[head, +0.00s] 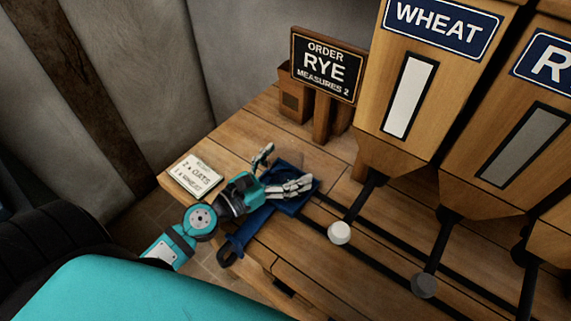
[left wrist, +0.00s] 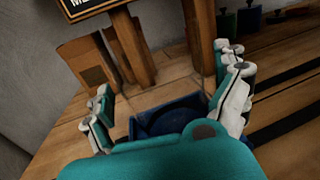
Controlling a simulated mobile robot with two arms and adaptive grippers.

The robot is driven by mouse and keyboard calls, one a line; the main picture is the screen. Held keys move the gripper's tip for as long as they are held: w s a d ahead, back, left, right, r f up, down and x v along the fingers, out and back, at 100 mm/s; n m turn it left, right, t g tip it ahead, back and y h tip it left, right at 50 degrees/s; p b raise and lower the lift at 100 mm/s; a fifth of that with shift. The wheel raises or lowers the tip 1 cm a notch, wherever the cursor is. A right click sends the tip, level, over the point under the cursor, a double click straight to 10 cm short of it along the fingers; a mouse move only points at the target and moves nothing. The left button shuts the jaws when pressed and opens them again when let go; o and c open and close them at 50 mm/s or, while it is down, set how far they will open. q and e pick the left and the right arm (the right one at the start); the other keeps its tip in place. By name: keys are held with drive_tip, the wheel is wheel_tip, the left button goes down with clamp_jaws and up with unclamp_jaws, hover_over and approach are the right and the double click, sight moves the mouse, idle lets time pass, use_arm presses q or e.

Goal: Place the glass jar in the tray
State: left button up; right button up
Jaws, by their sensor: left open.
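A blue tray (head: 314,186) lies on the wooden bench, partly hidden under my left gripper. In the left wrist view its blue wall (left wrist: 195,103) shows between the fingers, with a rounded dark blue shape inside. A faint see-through shape, which looks like the glass jar (head: 289,157), shows at the tray's far side between my fingers. Its outline is too weak to tell exactly how it rests. My left gripper (head: 284,169) is open, its fingers spread on either side of this shape with no clear contact. My right gripper is not in view.
A paper card (head: 195,175) lies left of my gripper. A wooden box (head: 293,95) and the RYE sign (head: 326,64) stand behind. Bins and black rods with knobs (head: 339,232) crowd the right.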

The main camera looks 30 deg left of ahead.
sight(271, 177)
use_arm(q)
drive_tip(key=shift+r, duration=0.1)
drive_tip(key=shift+r+p, duration=0.25)
drive_tip(key=shift+p, duration=0.1)
drive_tip(key=s+b, duration=0.1)
drive_tip(key=s+a+f+b, duration=0.1)
drive_tip(key=s, duration=0.1)
drive_tip(key=s+b, duration=0.1)
drive_tip(key=b, duration=0.1)
drive_tip(key=shift+s+a+f, duration=0.15)
drive_tip(key=shift+s+a, duration=0.05)
drive_tip(key=shift+a, duration=0.15)
drive_tip(key=b+v, duration=0.4)
drive_tip(key=v, duration=0.1)
drive_tip(key=shift+s+a, duration=0.15)
drive_tip(key=shift+s, duration=0.2)
drive_tip(key=shift+s+a+r+b, duration=0.2)
drive_tip(key=shift+s+r+b, duration=0.2)
drive_tip(key=shift+s+r, duration=0.25)
drive_tip(key=shift+s+f, duration=0.15)
